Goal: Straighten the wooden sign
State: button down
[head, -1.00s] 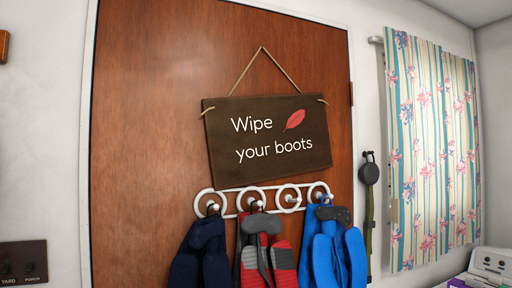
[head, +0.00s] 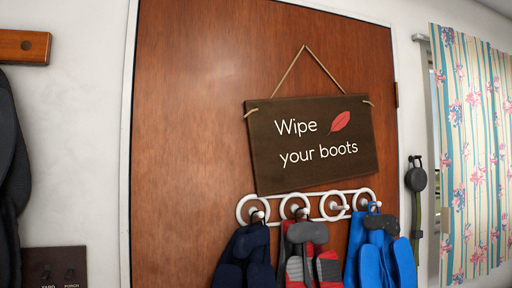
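The wooden sign (head: 312,143) is a dark brown board reading "Wipe your boots" with a red leaf painted on it. It hangs from a cord (head: 283,72) on the brown door (head: 195,130). The cord rises to a peak near the upper middle. The sign looks tilted, with its right end higher than its left relative to the door. Its lower edge is just above the white hook rail (head: 308,206). My gripper is not in view, and nothing is touching the sign.
Dark blue, red-grey and blue items (head: 383,253) hang from the rail. A dark round object (head: 416,180) hangs on the wall right of the door, beside the floral curtain (head: 470,160). At left are a wooden peg board (head: 22,47), a dark hanging item (head: 12,170) and a labelled key plaque (head: 55,268).

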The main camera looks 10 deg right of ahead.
aim_at(295, 143)
jog(key=z, duration=1.35)
jog(key=i, duration=0.9)
jog(key=u, duration=1.95)
